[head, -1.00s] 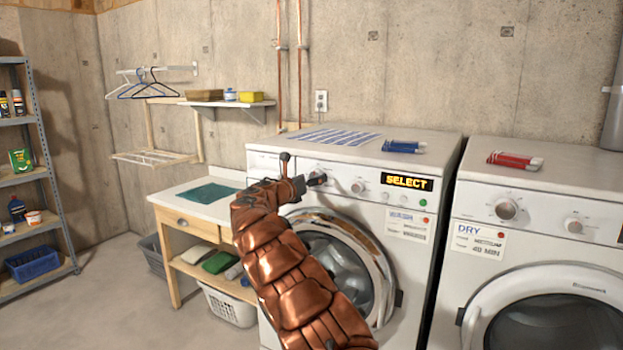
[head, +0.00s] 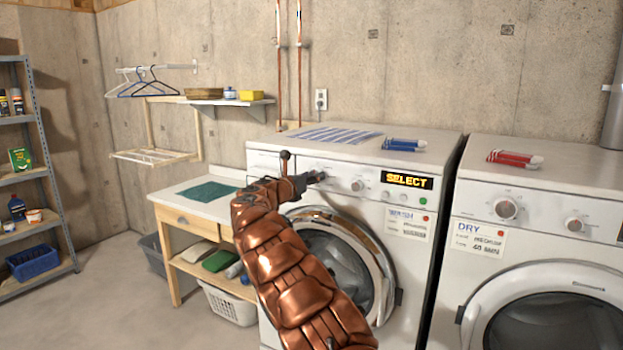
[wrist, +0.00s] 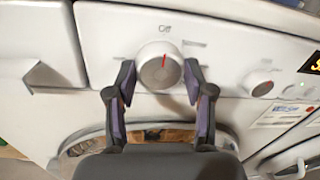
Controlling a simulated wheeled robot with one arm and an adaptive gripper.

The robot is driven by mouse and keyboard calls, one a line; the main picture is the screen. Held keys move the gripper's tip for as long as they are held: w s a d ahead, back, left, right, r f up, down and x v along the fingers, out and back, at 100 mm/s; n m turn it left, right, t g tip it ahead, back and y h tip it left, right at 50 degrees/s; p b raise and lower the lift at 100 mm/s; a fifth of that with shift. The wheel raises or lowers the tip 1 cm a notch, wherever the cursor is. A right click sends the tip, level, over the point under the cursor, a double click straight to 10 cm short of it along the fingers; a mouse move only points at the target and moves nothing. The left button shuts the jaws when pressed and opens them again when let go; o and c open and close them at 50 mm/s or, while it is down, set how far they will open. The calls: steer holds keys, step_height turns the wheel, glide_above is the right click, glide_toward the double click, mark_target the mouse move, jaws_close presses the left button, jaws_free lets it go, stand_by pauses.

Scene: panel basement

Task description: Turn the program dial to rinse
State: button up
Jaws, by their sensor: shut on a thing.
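The program dial (wrist: 158,65) is a round silver-white knob on the left washer's panel. In the wrist view its red line points almost straight up, close to the "Off" label, leaning very slightly right. My gripper (wrist: 159,74) is shut on the dial, one finger on each side. In the head view my gripper (head: 314,180) is at the panel and largely covers the dial. The washer's display (head: 406,181) reads "SELECT" in yellow. The other program labels are too blurred to read.
A second, smaller knob (head: 357,185) sits right of the dial; it also shows in the wrist view (wrist: 261,88). The round washer door (head: 385,268) is below. A dryer (head: 545,200) stands to the right, a small table (head: 167,195) to the left.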

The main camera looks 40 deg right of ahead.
steer(key=m+b, duration=0.5)
steer(key=m, duration=0.2)
steer(key=m+t+y+b, duration=0.1)
steer(key=m+b, duration=0.5)
steer(key=m, duration=0.2)
steer(key=m+b, duration=0.6)
steer(key=m, duration=0.1)
steer(key=shift+s+m+t, duration=0.25)
steer(key=shift+m+t, duration=0.05)
steer(key=shift+t, duration=0.1)
steer(key=shift+d+m+b, duration=0.1)
steer(key=shift+m+b, duration=0.2)
steer(key=shift+m, duration=0.1)
steer(key=shift+f+m, duration=0.1)
steer(key=shift+m, duration=0.3)
